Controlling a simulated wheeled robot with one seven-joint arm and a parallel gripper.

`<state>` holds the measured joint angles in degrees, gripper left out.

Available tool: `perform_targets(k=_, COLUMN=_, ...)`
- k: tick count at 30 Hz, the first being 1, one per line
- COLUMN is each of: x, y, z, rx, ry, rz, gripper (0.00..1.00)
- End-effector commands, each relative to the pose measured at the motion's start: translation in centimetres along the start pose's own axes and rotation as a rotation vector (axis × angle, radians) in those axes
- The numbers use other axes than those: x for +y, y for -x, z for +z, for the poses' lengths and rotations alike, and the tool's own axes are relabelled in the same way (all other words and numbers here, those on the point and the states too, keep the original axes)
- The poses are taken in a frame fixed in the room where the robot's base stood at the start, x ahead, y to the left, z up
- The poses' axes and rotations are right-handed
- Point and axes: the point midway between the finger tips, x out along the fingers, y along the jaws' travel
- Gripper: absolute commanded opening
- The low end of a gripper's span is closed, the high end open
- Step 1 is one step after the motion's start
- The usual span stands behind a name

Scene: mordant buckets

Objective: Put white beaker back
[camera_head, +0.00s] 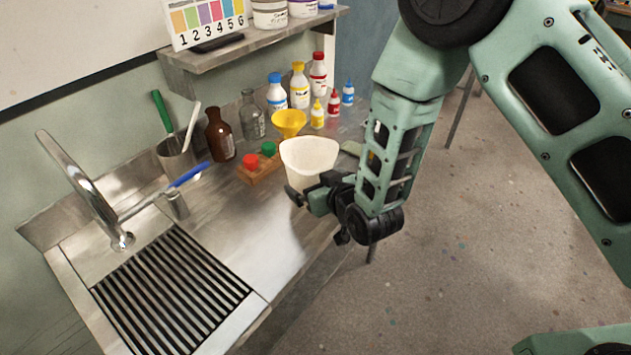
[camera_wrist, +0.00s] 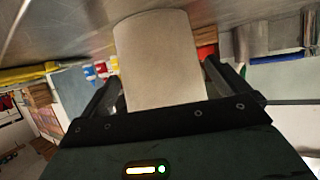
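The white beaker (camera_head: 308,155) is upright in the head view, over the front part of the metal bench, with its wide mouth upward. My gripper (camera_head: 313,197) reaches it from the right, low on its side, and hides part of its lower body. In the wrist view the beaker (camera_wrist: 160,60) fills the space between my two fingers (camera_wrist: 163,75). The fingertips meet its two side edges, so the gripper looks shut on it. I cannot tell clearly whether its base touches the bench.
A wooden block with red and green caps (camera_head: 262,169) is just left of the beaker. A yellow funnel (camera_head: 288,122) and several bottles (camera_head: 299,86) stand behind. A sink drain grate (camera_head: 170,292) and faucet (camera_head: 85,190) are at left. Open floor (camera_head: 480,230) lies right.

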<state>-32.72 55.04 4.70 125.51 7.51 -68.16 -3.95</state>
Motion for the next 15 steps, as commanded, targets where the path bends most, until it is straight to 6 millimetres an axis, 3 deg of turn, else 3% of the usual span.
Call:
perform_targets(k=8, x=0.0, y=0.2, z=-0.5, rx=0.0, ry=0.0, rz=0.0, gripper=1.0)
perform_targets(k=15, x=0.0, y=4.2, z=-0.1, rx=-0.001, ry=0.0, rz=0.0, gripper=1.0)
